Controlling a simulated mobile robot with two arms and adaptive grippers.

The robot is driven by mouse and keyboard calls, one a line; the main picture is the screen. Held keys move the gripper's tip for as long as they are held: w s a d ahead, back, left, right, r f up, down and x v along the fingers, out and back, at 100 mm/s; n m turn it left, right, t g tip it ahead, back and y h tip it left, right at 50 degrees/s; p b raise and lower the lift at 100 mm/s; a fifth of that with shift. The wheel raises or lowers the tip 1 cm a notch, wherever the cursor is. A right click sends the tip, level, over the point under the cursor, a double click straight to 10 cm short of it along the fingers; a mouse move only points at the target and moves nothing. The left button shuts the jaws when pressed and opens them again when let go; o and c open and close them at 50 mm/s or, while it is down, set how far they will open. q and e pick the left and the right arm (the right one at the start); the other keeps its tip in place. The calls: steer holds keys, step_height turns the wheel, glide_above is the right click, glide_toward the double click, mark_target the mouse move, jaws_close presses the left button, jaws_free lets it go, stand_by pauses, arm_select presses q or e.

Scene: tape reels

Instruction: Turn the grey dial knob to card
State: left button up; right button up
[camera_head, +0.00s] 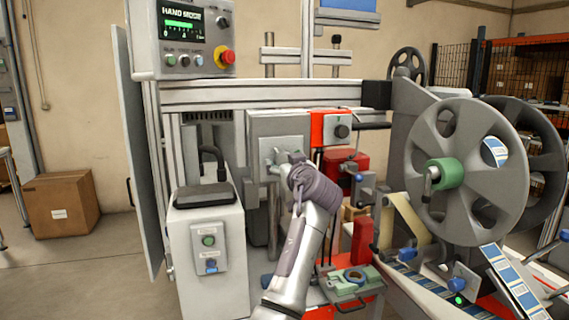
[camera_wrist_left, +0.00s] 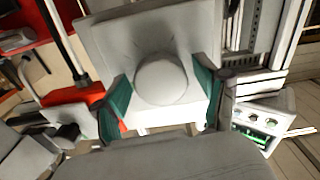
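The grey dial knob (camera_wrist_left: 161,80) is a round, smooth knob on the face of a grey box (camera_wrist_left: 108,38) in the left wrist view. My left gripper (camera_wrist_left: 162,72) has its two green-padded fingers on either side of the knob, with a small gap visible at the right. I cannot make out a pointer or the card mark. In the head view my left gripper (camera_head: 272,164) is at the grey box's plate (camera_head: 286,146), with the arm hiding part of it. The knob itself is hard to pick out there. My right gripper is not in view.
A red box with a black knob (camera_head: 341,131) is just right of the grey box. A control panel with a red button (camera_head: 226,57) is above left. A large grey reel (camera_head: 468,168) stands at the right. A white cabinet (camera_head: 208,262) stands at the left.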

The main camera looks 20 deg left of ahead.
arm_select(q)
steer(key=c, duration=0.9)
